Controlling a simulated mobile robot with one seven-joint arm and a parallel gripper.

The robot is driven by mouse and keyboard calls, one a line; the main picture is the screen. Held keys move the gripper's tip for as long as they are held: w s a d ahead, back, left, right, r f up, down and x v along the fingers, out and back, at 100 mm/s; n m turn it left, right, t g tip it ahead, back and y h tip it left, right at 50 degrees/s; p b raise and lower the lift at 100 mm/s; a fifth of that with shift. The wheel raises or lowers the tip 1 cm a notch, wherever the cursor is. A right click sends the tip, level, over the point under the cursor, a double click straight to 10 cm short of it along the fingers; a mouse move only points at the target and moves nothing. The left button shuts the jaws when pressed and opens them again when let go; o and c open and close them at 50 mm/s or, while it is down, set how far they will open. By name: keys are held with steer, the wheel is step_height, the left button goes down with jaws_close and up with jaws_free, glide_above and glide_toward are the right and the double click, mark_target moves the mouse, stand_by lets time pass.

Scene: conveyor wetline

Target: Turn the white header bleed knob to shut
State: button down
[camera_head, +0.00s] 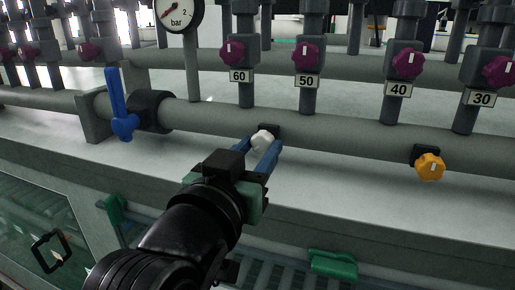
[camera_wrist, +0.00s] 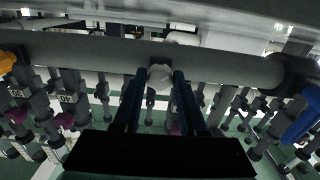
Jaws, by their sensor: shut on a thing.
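The white knob (camera_head: 263,139) sits on a dark mount on the front of the thick grey header pipe. It also shows in the wrist view (camera_wrist: 159,76). My gripper (camera_head: 266,150) has its two blue fingers on either side of the white knob and is shut on it. In the wrist view the fingers (camera_wrist: 160,85) reach up to the knob from below, one on each side. The knob's pointer mark cannot be made out.
A yellow knob (camera_head: 430,167) is on the same pipe to the right. A blue lever valve (camera_head: 121,105) stands to the left. Purple knobs (camera_head: 306,56) with number plates line the upright pipes above. A pressure gauge (camera_head: 178,12) is at the top. A green handle (camera_head: 333,263) is below.

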steer(key=shift+m+b, duration=0.4)
steer(key=shift+b, duration=0.1)
steer(key=m+b, duration=0.4)
steer(key=shift+f+m, duration=0.1)
steer(key=shift+m, duration=0.3)
steer(key=m+b, duration=0.3)
steer(key=shift+m, duration=0.3)
steer(key=m+b, duration=0.2)
steer(key=m, duration=0.1)
steer(key=shift+a+m+b, duration=0.1)
steer(key=shift+m+b, duration=0.2)
steer(key=shift+b, duration=0.05)
steer(key=m+b, duration=0.4)
steer(key=m, duration=0.2)
steer(key=m+b, duration=0.2)
steer(key=m, duration=0.2)
steer(key=shift+r, duration=0.2)
steer(key=shift+m+b, duration=0.5)
steer(key=shift+m, duration=1)
